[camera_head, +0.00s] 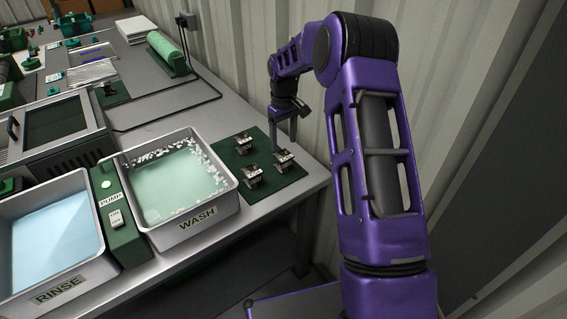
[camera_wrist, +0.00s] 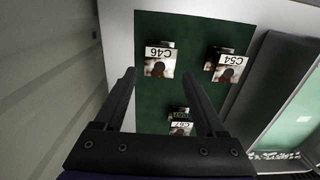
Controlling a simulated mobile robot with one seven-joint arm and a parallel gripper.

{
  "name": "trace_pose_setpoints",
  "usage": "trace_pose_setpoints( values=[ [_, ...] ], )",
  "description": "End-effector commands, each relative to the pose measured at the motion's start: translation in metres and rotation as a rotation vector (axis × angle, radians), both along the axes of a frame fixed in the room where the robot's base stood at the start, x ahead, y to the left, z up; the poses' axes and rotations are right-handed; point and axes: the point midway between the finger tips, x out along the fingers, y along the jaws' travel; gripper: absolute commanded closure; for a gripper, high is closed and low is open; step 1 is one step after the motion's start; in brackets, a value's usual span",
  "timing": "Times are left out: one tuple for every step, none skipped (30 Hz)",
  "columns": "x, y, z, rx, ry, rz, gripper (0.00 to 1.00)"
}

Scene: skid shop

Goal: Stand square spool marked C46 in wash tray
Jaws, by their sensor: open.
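The square spool marked C46 (camera_wrist: 160,68) stands on a dark green mat (camera_head: 292,174), at the upper left in the wrist view. In the head view it appears to be the rightmost spool (camera_head: 284,161). My gripper (camera_wrist: 159,75) is open and empty, its fingers reaching down toward C46 from above with one fingertip to each side in the wrist view. In the head view my gripper (camera_head: 286,132) hangs just behind and above that spool. The wash tray (camera_head: 197,224), labelled WASH, holds greenish liquid with white foam, left of the mat.
Spools C54 (camera_wrist: 226,68) and C67 (camera_wrist: 180,124) share the mat. The rinse tray (camera_head: 60,283) and green pump box (camera_head: 118,215) lie left of the wash tray. A corrugated wall (camera_head: 240,60) stands close on the right.

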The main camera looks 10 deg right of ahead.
Motion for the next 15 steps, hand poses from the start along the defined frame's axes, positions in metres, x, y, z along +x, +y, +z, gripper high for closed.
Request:
trace_pose_setpoints(
  values=[
    [0.000,0.000,-0.007,0.000,0.000,0.000,0.28],
    [0.000,0.000,-0.010,0.000,0.000,0.000,0.28],
    [0.000,0.000,-0.013,0.000,0.000,0.000,0.28],
    [0.000,0.000,-0.014,0.000,0.000,0.000,0.28],
    [0.000,0.000,-0.015,0.000,0.000,0.000,0.28],
    [0.000,0.000,-0.017,0.000,0.000,0.000,0.28],
    [0.000,0.000,-0.018,0.000,0.000,0.000,0.28],
    [0.000,0.000,-0.019,0.000,0.000,0.000,0.28],
    [0.000,0.000,-0.023,0.000,0.001,0.001,0.28],
    [0.000,0.000,-0.026,0.000,0.001,0.001,0.28],
    [0.000,0.000,-0.029,0.001,0.001,0.001,0.28],
    [-0.001,0.000,-0.036,0.001,0.001,0.001,0.28],
    [-0.001,0.000,-0.041,0.001,0.004,0.001,0.28],
    [-0.001,0.000,-0.046,0.001,0.004,0.001,0.28],
    [-0.001,0.000,-0.052,0.001,0.003,0.001,0.28]
  ],
)
